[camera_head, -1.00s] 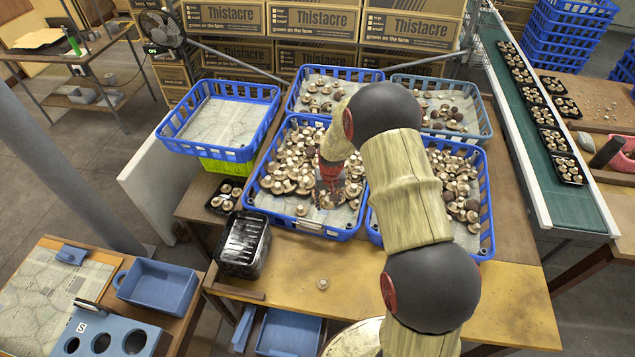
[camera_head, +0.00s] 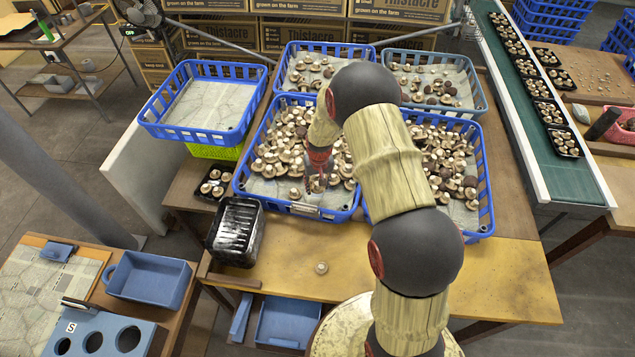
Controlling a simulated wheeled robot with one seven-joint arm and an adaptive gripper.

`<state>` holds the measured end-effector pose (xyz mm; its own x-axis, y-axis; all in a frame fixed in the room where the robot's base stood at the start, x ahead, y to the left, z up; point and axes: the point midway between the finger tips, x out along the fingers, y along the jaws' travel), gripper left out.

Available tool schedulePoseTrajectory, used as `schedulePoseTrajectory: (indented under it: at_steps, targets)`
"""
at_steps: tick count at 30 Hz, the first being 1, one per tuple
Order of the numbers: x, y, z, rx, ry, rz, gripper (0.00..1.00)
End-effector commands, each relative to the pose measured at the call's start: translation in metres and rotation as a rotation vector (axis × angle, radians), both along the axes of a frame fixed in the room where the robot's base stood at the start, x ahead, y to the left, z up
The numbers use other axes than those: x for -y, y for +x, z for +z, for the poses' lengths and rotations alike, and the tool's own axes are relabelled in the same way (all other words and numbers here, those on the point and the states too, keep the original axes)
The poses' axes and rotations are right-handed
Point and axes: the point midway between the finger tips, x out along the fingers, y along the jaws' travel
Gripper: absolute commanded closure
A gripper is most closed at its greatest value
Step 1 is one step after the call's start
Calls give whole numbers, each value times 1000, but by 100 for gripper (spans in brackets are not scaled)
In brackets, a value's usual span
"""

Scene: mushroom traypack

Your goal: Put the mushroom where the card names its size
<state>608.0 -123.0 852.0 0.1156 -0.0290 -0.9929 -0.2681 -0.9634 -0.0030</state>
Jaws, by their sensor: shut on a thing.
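My gripper (camera_head: 318,176) is low over the front of the middle blue crate (camera_head: 325,214), its fingers among brown-and-white mushrooms. It is shut on a mushroom (camera_head: 317,186), small and partly hidden by the fingers. A single pale mushroom (camera_head: 321,267) sits alone on the wooden table (camera_head: 400,280) in front of the crate. A white card marked "S" (camera_head: 71,327) is on the blue board with round holes (camera_head: 107,325) at the lower left.
More mushroom crates stand behind and to the right. A blue crate (camera_head: 150,125) at the left holds only lining paper. Black trays (camera_head: 214,238) stand left of the middle crate. A blue bin (camera_head: 150,297) sits on the side table. The front of the wooden table is mostly clear.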

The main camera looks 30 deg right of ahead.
Motion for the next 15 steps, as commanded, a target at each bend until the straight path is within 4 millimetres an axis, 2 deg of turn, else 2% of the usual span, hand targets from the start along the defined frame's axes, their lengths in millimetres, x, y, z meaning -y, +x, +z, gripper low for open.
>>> schedulePoseTrajectory:
  at_steps: [1, 15]
  targets:
    - [0, 0, -8, 0, 0, 0, 73]
    - [0, 0, -57, 0, 0, 0, 73]
